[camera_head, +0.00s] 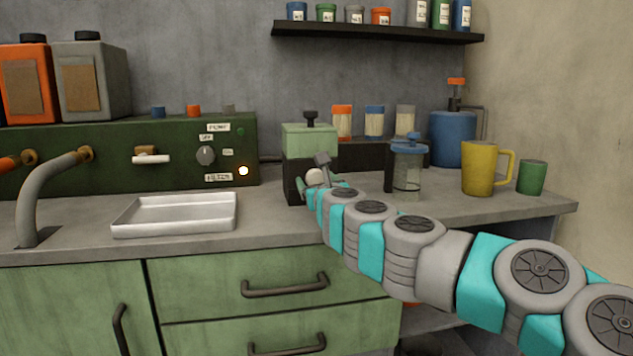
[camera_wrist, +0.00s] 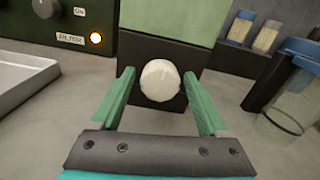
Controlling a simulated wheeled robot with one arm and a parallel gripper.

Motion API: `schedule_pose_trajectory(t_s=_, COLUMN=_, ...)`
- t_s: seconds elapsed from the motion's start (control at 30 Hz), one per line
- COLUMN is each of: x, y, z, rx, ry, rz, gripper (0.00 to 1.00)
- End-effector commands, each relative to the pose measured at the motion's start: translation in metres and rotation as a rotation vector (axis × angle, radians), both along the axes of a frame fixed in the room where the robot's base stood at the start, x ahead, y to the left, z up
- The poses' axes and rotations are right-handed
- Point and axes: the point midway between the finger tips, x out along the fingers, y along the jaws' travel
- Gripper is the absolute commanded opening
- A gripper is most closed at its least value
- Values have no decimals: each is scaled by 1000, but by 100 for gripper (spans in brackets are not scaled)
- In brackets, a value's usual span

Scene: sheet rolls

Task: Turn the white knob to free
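The white knob (camera_wrist: 160,80) sits on the dark lower front of a green-topped box; it also shows in the head view (camera_head: 315,177), partly covered by my gripper and wrist. My gripper (camera_wrist: 158,88) is open, with one green finger on each side of the knob. Gaps show between the knob and both fingers, so neither appears to touch it. The box (camera_head: 308,142) stands upright on the counter, with a black knob on its top. I see no readable marking on the white knob.
A green panel (camera_head: 130,155) with a grey dial and lit lamp stands left of the box. A white tray (camera_head: 175,230) lies in front of it. A blue-lidded jar (camera_head: 407,178), yellow mug (camera_head: 478,172) and green cup (camera_head: 531,177) stand right.

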Motion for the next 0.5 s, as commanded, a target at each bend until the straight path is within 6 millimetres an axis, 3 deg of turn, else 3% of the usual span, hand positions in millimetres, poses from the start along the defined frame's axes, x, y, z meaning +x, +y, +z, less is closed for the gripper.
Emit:
schedule_pose_trajectory(t_s=0.07, x=0, y=0, z=0, rx=0, ry=0, rz=0, gripper=68)
schedule_pose_trajectory(t_s=0.5, x=0, y=0, z=0, rx=0, ry=0, rz=0, gripper=18)
